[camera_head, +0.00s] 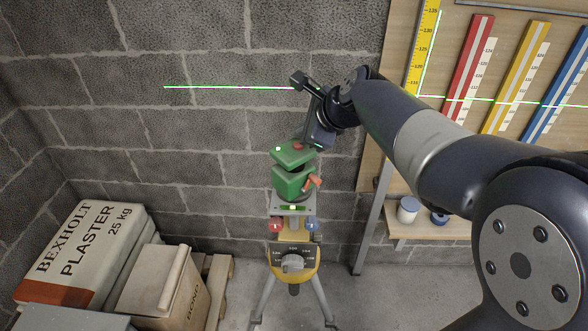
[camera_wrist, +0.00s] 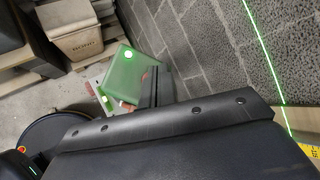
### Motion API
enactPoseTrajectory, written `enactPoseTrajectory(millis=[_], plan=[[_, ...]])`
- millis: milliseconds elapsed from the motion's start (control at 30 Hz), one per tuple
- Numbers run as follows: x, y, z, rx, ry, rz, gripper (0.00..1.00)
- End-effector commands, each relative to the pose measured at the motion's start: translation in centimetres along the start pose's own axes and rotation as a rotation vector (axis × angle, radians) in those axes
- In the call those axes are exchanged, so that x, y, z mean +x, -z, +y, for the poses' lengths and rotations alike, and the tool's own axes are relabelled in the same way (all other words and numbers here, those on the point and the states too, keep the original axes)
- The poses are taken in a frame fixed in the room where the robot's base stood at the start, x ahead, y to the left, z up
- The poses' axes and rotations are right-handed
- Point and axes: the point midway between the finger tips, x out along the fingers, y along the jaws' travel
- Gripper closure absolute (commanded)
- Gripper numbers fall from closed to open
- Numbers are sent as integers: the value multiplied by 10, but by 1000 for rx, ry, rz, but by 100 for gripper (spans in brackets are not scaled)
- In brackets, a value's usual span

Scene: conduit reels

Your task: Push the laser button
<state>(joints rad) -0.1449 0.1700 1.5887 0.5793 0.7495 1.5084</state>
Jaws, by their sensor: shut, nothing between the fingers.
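The green laser level (camera_head: 293,180) stands on a tripod (camera_head: 293,262) in front of the block wall. Its top has a small lit green light (camera_head: 278,149) on the left and a red button (camera_head: 298,147) beside it. My gripper (camera_head: 303,140) is shut and empty, pointing down at the red button. Its tips are at or just above the button; I cannot tell if they touch. In the wrist view the green body (camera_wrist: 124,72) and its lit light (camera_wrist: 130,58) show beyond my gripper (camera_wrist: 156,88), and the button is hidden.
A green laser line (camera_head: 225,87) runs across the wall and onto the wooden board (camera_head: 480,20) with coloured rulers. The tripod head has a dial knob (camera_head: 292,263). A plaster sack (camera_head: 80,250) and a box (camera_head: 160,285) stand at left. A shelf (camera_head: 425,226) holds jars at right.

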Motion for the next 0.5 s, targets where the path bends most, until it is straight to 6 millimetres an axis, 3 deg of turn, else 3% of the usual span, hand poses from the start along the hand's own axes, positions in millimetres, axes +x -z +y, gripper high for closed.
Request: enactPoseTrajectory(millis=[500], plan=[[-37,-27,-27,0,0,0,100]])
